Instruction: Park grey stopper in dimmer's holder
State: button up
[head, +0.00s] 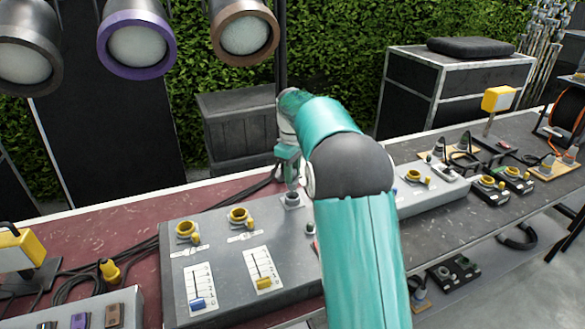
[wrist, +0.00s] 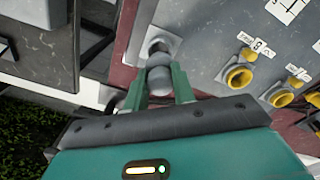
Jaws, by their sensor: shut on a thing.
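The dimmer (head: 215,275) is a grey box on the table, with two yellow-ringed sockets and two sliders on top. Its holder (head: 292,199), a grey square-plated socket with a dark round opening, sits at the back right corner. The holder also shows in the wrist view (wrist: 163,41). My gripper (head: 290,182) is just above the holder. In the wrist view my gripper (wrist: 158,84) is shut on the rounded grey stopper (wrist: 159,78). The stopper overlaps the near edge of the opening; I cannot tell whether its tip is inside. My arm hides the dimmer's right part.
A yellow lamp (head: 22,250) and a yellow plug (head: 109,271) with black cables lie left of the dimmer. Another grey box (head: 428,190) with yellow fittings stands to the right, beyond my arm. Three round stage lamps (head: 137,45) hang at the upper left.

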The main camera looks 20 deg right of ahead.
aim_at(293, 185)
jog(key=shift+w+f, duration=0.1)
jog(key=shift+f, duration=0.15)
dwell(0.4)
jog(key=shift+f, duration=0.3)
jog(key=shift+f, duration=1.9)
dwell(1.6)
jog(key=o, duration=1.4)
jog(key=shift+r, duration=2.5)
